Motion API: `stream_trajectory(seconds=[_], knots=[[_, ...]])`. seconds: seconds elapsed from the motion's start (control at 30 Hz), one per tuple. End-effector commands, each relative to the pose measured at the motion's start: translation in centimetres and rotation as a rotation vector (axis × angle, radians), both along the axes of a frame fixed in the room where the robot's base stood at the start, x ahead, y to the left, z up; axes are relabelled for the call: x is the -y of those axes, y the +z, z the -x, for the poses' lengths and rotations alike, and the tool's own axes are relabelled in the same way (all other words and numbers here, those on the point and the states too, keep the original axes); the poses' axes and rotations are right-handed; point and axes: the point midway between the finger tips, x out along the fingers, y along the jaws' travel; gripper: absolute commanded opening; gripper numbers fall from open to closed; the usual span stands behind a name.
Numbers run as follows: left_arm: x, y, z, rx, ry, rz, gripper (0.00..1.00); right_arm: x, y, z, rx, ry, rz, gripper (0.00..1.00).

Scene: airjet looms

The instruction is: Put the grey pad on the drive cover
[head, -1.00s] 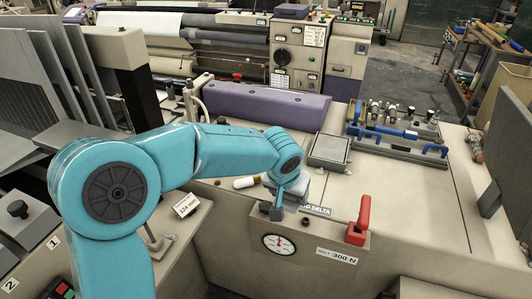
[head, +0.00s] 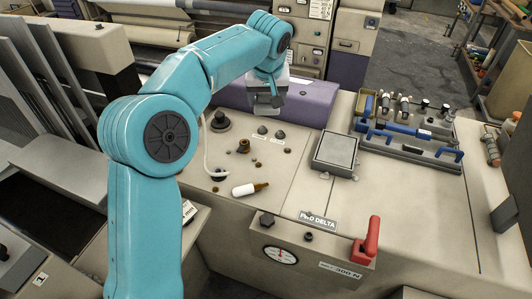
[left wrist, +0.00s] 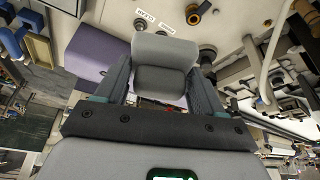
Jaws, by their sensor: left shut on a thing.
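My left gripper (head: 268,98) is above the near edge of the long purple cover (head: 310,108), which I take for the drive cover. In the left wrist view, the gripper (left wrist: 163,85) is shut on the grey pad (left wrist: 165,48), a rounded grey block between the two fingers. The purple cover also shows in the wrist view (left wrist: 97,58), behind the pad and to its left. In the head view the gripper hides most of the pad, and I cannot tell whether the pad touches the cover. My right gripper is not in view.
A shallow square metal tray (head: 335,153) sits on the machine top. A blue-handled fixture (head: 415,130) stands at the right. A small bottle (head: 249,188) lies near several knobs. A red lever (head: 367,242) stands at the front.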

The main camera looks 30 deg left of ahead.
Motion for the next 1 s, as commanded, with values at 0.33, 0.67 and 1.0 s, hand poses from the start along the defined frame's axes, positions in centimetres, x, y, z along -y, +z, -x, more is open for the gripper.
stream_trajectory(seconds=[0.33,0.67,1.0], knots=[[0.1,-9.5,0.6,-0.009,-0.001,0.0,0.38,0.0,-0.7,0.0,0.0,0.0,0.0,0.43],[-0.1,-15.2,0.4,-0.001,0.001,0.0,0.38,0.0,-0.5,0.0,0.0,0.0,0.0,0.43],[-0.2,-19.5,0.2,-0.001,-0.001,0.0,0.38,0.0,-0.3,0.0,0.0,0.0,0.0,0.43]])
